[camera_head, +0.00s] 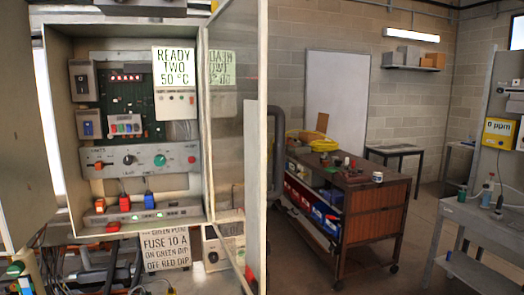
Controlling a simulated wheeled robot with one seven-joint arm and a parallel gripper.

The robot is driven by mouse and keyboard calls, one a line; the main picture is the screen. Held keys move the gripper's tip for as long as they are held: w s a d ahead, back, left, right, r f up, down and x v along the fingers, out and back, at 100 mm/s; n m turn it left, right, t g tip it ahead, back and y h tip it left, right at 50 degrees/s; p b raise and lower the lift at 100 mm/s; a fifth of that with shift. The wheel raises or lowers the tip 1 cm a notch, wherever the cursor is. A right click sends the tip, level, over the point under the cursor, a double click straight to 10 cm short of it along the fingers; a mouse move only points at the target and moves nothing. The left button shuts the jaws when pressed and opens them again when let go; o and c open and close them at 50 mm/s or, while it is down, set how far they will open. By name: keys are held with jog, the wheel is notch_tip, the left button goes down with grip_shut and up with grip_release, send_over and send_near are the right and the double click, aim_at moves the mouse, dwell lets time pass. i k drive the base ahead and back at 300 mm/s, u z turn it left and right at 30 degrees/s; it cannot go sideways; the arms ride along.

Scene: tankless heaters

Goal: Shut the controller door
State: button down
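The controller (125,130) is a grey open-fronted box at the left of the head view. Inside are a green circuit board, switches, a knob panel (140,160) and a "READY TWO 50 °C" label (175,70). Part of a label shows in or through the door's panel; I cannot tell which. My gripper is not in view.
A brownish panel (22,130) stands left of the box. Below are wires and a "FUSE 10 A" sign (165,252). To the right are a wooden cart (375,215), a whiteboard (337,95) and a bench with a yellow "0 ppm" meter (498,133). Floor shows between cart and bench.

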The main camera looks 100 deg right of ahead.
aim_at(257, 112)
jog(key=z, duration=0.1)
jog(key=k, duration=2.3)
jog(key=z, duration=1.25)
jog(key=i, duration=0.15)
jog(key=u, duration=0.25)
